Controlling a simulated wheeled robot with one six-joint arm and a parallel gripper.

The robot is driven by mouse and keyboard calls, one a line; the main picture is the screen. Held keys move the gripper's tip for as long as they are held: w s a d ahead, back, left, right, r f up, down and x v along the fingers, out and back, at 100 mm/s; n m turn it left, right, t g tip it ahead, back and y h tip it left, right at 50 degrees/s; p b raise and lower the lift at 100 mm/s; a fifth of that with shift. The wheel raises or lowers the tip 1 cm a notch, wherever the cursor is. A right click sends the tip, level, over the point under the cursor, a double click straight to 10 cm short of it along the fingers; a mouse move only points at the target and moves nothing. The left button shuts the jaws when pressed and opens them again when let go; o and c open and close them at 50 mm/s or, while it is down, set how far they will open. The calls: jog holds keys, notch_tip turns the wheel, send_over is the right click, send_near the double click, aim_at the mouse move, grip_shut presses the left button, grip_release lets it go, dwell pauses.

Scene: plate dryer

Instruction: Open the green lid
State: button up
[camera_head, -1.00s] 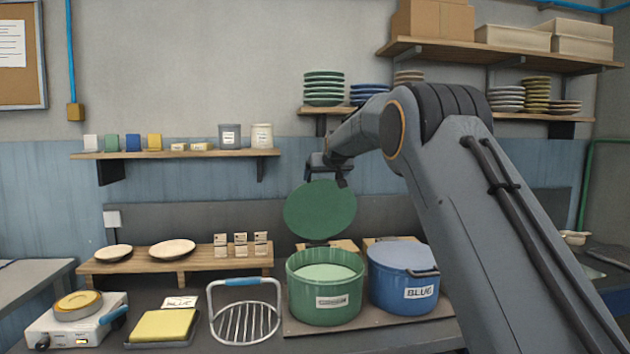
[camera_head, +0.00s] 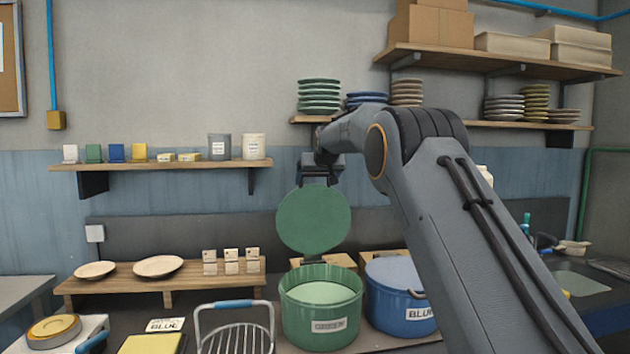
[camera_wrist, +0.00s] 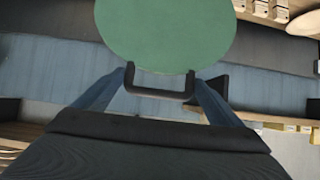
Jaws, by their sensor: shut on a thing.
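The green lid (camera_head: 313,221) stands nearly upright above the back rim of the green pot (camera_head: 321,312), which is labelled GREEN and shows its open top. In the wrist view the lid (camera_wrist: 166,32) fills the upper middle, with a dark bracket-shaped handle (camera_wrist: 160,94) at its edge. My gripper (camera_wrist: 160,88) is shut on this handle, one finger at each side of it. In the head view my gripper (camera_head: 320,178) is at the top edge of the lid; its fingers are small and partly hidden there.
A blue pot (camera_head: 398,300) with its lid on stands right of the green pot, partly behind my arm. A wire rack (camera_head: 235,325) stands to the left. A shelf (camera_head: 170,165) with small items is left of my gripper, and plate stacks (camera_head: 319,97) are above it.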

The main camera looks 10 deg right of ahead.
jog(key=shift+d+r, duration=0.35)
jog(key=shift+r, duration=0.25)
jog(key=o, duration=1.2)
jog(key=shift+a+f, duration=0.15)
jog(key=shift+f, duration=0.1)
jog(key=shift+s+a+f, duration=0.1)
jog(key=shift+a, duration=0.05)
jog(key=b+v, duration=0.3)
jog(key=v, duration=0.4)
jog(key=shift+s+r, duration=0.2)
jog(key=shift+s, duration=0.15)
